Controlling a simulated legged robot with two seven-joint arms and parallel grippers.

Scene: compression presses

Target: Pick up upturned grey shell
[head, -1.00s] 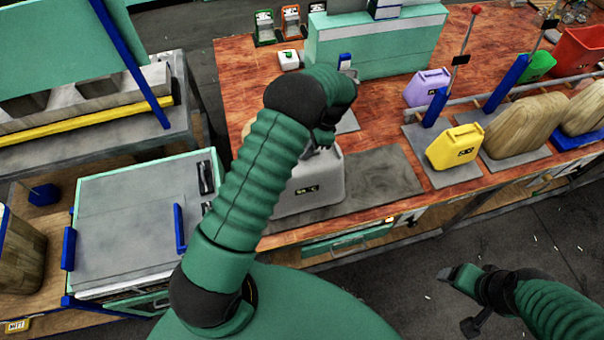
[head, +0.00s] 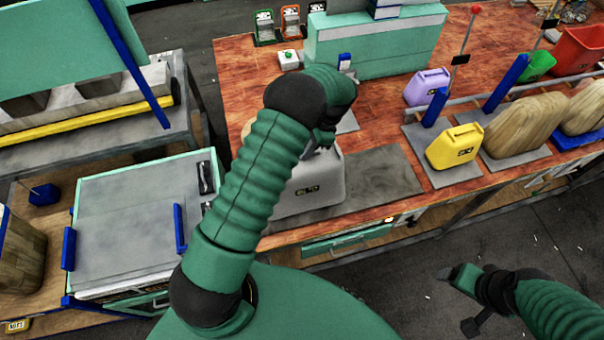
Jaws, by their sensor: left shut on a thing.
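The grey shell (head: 312,190) is a grey canister-shaped body with a small dark label. It is on a dark grey mat on the wooden bench, partly behind my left arm. My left gripper (head: 318,147) is at the top of the shell and shut on it; the fingertips are mostly hidden by the wrist. I cannot tell whether the shell's base touches the mat. My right gripper (head: 460,285) is low at the right, over the floor in front of the bench and away from the shell; its finger opening is unclear.
The dark mat (head: 385,172) is bare right of the shell. A yellow canister (head: 455,147), a purple canister (head: 427,87) and brown rounded blocks (head: 525,125) stand further right, near blue posts. A green box (head: 375,45) stands behind. A grey-topped press (head: 135,220) is at left.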

